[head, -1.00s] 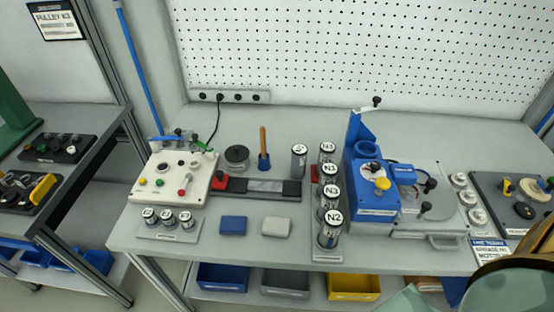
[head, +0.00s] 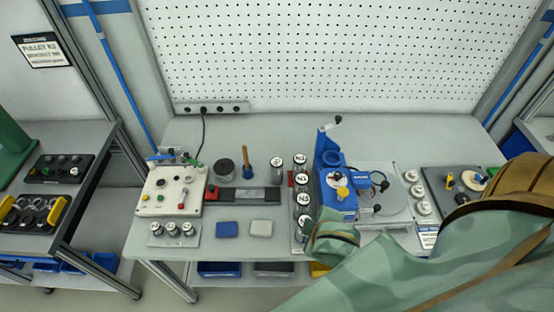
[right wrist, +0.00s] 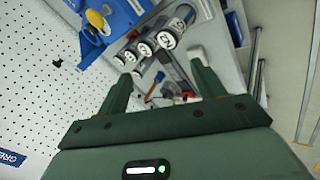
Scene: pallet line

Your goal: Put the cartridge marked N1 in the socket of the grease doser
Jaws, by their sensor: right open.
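The front marks are too small to read now. A lone cartridge (head: 277,166) stands left of the rack, its mark unreadable. I cannot make out N1. My right gripper (right wrist: 161,70) is open and empty, its fingers pointing toward the cartridge tops (right wrist: 163,39). My left gripper is out of view.
A white control box (head: 172,190) stands at the left, with three small capped cylinders (head: 173,229) in front. A blue block (head: 227,229) and a grey block (head: 261,227) lie near the front edge. My right arm covers the front right of the bench.

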